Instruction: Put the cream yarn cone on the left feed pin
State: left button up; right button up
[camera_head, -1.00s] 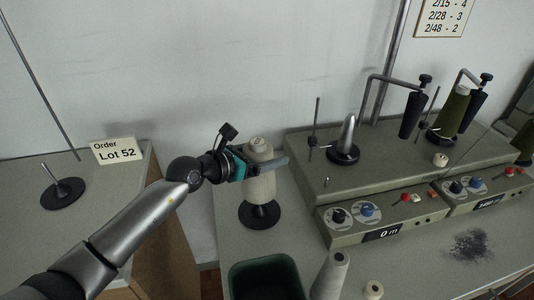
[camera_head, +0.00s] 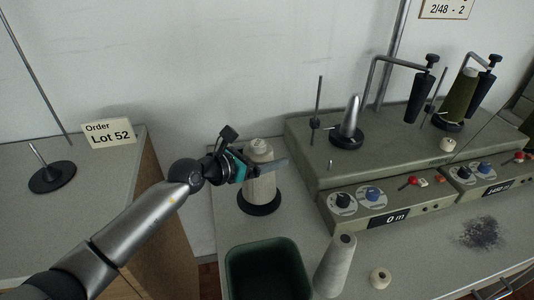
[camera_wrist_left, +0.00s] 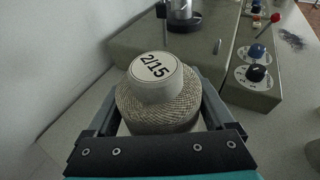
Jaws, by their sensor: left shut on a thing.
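The cream yarn cone (camera_head: 261,186) stands upright at the black disc stand (camera_head: 259,209) on the table; its lower edge appears down at the disc. My left gripper (camera_head: 262,166) is shut around the cone's upper part. In the left wrist view the cone (camera_wrist_left: 157,108) sits between both fingers, its white top marked 2/15. The left feed pin (camera_head: 351,117) is a bare silver pin on a black base, on the machine to the right. It also shows at the top of the left wrist view (camera_wrist_left: 182,12). My right gripper is not in view.
A green bin (camera_head: 229,275) stands in front of the cone, with a pale cone (camera_head: 336,264) and small spool (camera_head: 380,278) beside it. A thin rod (camera_head: 319,98) rises left of the pin, and a bent arm with a black end (camera_head: 420,98) hangs to its right. An olive cone (camera_head: 460,96) fills the other pin.

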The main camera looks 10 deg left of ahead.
pick_arm(q)
jog(key=shift+f, duration=0.1)
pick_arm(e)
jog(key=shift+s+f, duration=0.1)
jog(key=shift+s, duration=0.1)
pick_arm(q)
jog(key=shift+a+f+b, duration=0.1)
jog(key=shift+f+b, duration=0.35)
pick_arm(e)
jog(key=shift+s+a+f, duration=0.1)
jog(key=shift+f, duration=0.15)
pick_arm(q)
jog(key=o, duration=1.2)
jog(key=shift+o, duration=0.6)
jog(key=shift+f, duration=0.1)
